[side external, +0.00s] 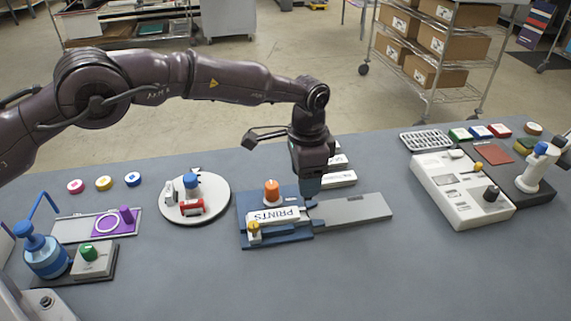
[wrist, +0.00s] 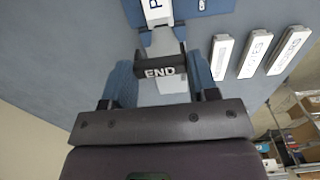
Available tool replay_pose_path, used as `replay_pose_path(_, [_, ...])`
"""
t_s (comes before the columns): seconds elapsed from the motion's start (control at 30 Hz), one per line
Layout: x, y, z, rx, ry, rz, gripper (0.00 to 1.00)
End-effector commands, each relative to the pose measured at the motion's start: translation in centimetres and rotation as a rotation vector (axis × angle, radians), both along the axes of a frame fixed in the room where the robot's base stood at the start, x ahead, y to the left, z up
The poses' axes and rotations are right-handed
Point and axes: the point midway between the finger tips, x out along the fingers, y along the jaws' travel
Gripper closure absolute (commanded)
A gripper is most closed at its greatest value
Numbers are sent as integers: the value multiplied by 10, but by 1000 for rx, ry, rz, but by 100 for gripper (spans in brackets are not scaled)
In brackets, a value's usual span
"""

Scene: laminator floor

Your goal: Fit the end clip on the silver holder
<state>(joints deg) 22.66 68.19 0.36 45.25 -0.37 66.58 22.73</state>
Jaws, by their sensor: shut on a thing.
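My gripper (side external: 310,188) points down over the silver holder (side external: 352,211), close to the right end of the white PRINTS strip (side external: 279,216). In the wrist view its two blue fingers are shut on the dark end clip (wrist: 165,71), which carries white END lettering. The silver holder (wrist: 174,86) shows behind the clip between the fingers, and the white strip (wrist: 158,12) lies just beyond it. In the side view the clip is hidden by the fingers. I cannot tell whether the clip touches the holder.
The holder sits at a blue fixture (side external: 246,219) with an orange knob (side external: 271,190) and a yellow knob (side external: 254,229). Several labelled white blocks (wrist: 256,52) lie behind my gripper. A round white tray (side external: 222,207) stands left, a white machine (side external: 441,188) right.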

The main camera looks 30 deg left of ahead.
Motion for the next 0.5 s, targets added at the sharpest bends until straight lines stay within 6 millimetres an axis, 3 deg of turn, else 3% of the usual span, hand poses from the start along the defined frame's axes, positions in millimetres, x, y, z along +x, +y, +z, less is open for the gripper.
replay_pose_path(0.5, [0, 0, -44, 1, 1, 1, 67])
